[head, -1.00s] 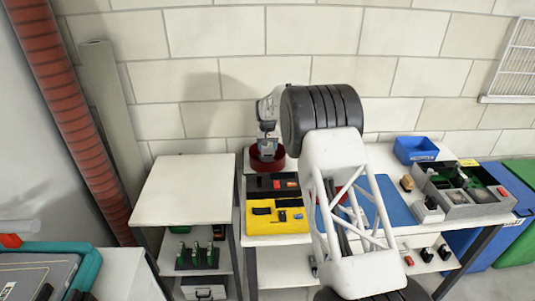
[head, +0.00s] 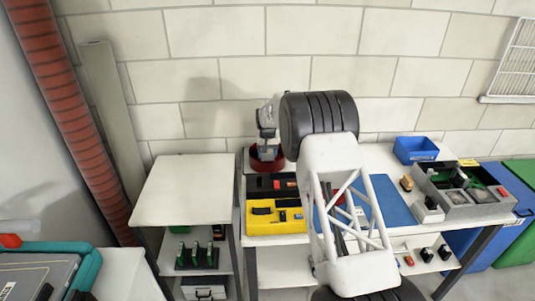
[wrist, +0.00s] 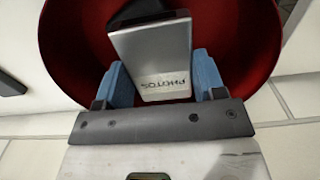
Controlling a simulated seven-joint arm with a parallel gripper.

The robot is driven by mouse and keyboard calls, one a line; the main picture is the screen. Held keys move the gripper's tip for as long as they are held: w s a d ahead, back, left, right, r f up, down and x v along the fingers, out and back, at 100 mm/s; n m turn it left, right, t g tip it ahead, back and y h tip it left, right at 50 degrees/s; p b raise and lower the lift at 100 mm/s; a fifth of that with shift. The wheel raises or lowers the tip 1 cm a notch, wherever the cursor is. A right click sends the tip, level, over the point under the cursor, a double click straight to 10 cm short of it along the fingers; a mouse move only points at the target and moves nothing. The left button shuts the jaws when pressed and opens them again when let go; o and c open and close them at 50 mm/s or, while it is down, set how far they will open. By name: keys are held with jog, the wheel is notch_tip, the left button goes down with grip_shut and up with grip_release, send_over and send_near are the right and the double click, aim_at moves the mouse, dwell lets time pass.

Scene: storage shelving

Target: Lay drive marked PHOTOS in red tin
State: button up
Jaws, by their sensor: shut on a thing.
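The drive marked PHOTOS (wrist: 154,58) is a silver-grey block, its dark lettering upside down in the wrist view. My gripper (wrist: 165,82) is shut on it, with one blue finger pad on each side. The red tin (wrist: 245,40) is round and open, and its inside fills the background behind the drive. In the head view the red tin (head: 267,161) stands at the back left of the shelf top, with my gripper (head: 267,150) right over it. The drive's far end reaches over the tin's interior; I cannot tell whether it touches the bottom.
A black tray (head: 262,190) and a yellow tray (head: 262,225) with small items lie in front of the tin. A blue mat (head: 392,200), a blue bin (head: 415,150) and a grey sectioned box (head: 480,212) are to the right. The left shelf top (head: 185,190) is bare.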

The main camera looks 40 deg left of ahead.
aim_at(268, 154)
jog(key=shift+f, duration=0.5)
jog(key=o, duration=1)
jog(key=shift+o, duration=0.2)
notch_tip(268, 154, up, 13)
jog(key=shift+r, duration=0.1)
dwell(0.6)
dwell(0.4)
